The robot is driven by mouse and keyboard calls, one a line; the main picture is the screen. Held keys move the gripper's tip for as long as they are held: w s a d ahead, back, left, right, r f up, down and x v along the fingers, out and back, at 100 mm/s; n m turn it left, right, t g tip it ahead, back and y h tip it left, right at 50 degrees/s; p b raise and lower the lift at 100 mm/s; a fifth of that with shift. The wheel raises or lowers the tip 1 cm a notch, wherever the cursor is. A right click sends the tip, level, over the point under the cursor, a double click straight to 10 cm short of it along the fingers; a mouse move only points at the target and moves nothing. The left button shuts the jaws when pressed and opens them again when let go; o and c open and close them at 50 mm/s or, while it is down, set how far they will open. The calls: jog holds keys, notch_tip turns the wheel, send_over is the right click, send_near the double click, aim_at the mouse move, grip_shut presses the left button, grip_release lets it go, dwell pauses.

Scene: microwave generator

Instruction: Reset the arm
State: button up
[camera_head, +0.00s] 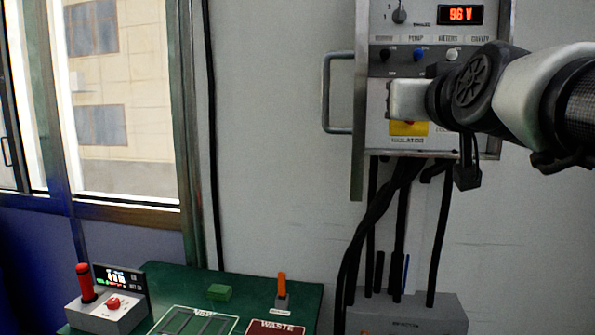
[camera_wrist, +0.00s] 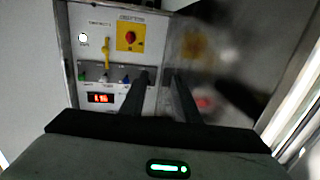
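My arm (camera_head: 520,85) reaches in from the right in the head view, and its end is in front of the generator's control panel (camera_head: 376,130). My gripper's fingers are hidden there. In the wrist view my gripper (camera_wrist: 158,78) shows two dark fingers with a gap between them and nothing held. The panel (camera_wrist: 88,50) is beyond the fingers and to their left, upside down in relation to the head view. It carries a red knob on a yellow plate (camera_wrist: 130,38), a yellow lever (camera_wrist: 106,50) and a red lit display (camera_wrist: 100,98). I cannot tell whether a finger touches the panel.
The display (camera_head: 461,15) reads 96 V in the head view. A metal handle (camera_head: 326,95) sticks out left of the panel. Black cables (camera_head: 400,230) run down to a grey box (camera_head: 410,315). A green table (camera_head: 245,285) holds a red-handled device (camera_head: 105,310) and an orange-handled lever (camera_head: 282,290).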

jog(key=s+a+f+g, duration=0.1)
jog(key=s+f+g, duration=0.3)
jog(key=s+f, duration=0.55)
jog(key=s+a+f+g+y, duration=0.15)
jog(key=s+f+g, duration=0.3)
jog(key=f, duration=0.95)
jog(key=s+a+f+g+h, duration=0.15)
jog(key=s+f+g, duration=0.25)
jog(key=s+f, duration=0.55)
notch_tip(320, 180, up, 14)
jog(key=w+y+p, duration=0.1)
jog(key=w+p, duration=0.1)
jog(key=p, duration=1.4)
jog(key=shift+w+r+n+p, duration=0.2)
jog(key=shift+n+p, duration=0.1)
jog(key=shift+p, duration=0.1)
jog(key=shift+w+a+t, duration=0.1)
jog(key=shift+t, duration=0.15)
